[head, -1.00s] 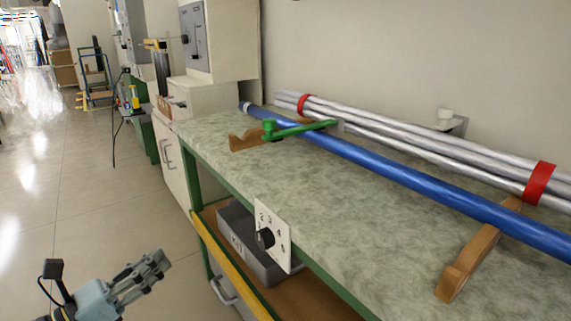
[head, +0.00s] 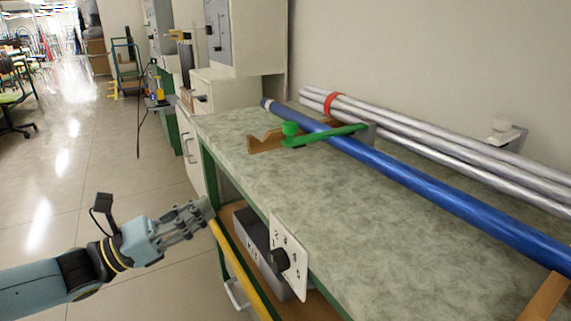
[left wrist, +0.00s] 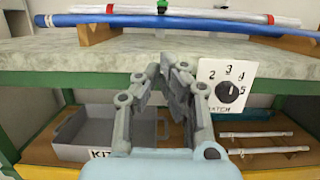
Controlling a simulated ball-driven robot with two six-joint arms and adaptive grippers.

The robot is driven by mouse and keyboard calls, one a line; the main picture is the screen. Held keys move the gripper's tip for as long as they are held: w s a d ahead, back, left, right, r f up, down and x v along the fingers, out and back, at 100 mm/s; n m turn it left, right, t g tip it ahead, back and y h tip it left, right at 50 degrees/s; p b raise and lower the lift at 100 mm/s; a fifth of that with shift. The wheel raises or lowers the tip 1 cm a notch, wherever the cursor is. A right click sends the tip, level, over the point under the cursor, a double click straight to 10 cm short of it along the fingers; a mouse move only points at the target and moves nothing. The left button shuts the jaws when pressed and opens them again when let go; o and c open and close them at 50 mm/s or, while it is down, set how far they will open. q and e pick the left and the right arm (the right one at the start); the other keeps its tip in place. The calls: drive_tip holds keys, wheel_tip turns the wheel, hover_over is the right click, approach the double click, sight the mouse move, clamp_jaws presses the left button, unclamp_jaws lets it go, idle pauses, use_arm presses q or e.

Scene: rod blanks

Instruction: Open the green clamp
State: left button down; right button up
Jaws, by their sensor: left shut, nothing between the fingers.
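The rod rests on a wooden support (head: 264,143) there. In the left wrist view the green clamp (left wrist: 162,7) is a small patch at the top edge, mostly out of frame. My left gripper (head: 205,212) is shut and empty. It is in front of the bench edge, below and left of the clamp and apart from it. It also shows in the left wrist view (left wrist: 180,72). My right gripper is not in view.
The bench top (head: 330,215) is clear in front of the rod. Silver rods (head: 440,150) with a red band (head: 334,102) lie behind. A white dial plate (head: 289,255) stands at the bench's front edge. A grey KIT bin (left wrist: 95,135) sits on the shelf below.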

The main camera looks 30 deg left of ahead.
sight(280, 183)
use_arm(q)
drive_tip(key=x, duration=1.7)
drive_tip(key=shift+a, duration=0.1)
drive_tip(key=shift+w+d+r, duration=0.1)
drive_tip(key=shift+w+d, duration=0.2)
drive_tip(key=shift+w, duration=0.25)
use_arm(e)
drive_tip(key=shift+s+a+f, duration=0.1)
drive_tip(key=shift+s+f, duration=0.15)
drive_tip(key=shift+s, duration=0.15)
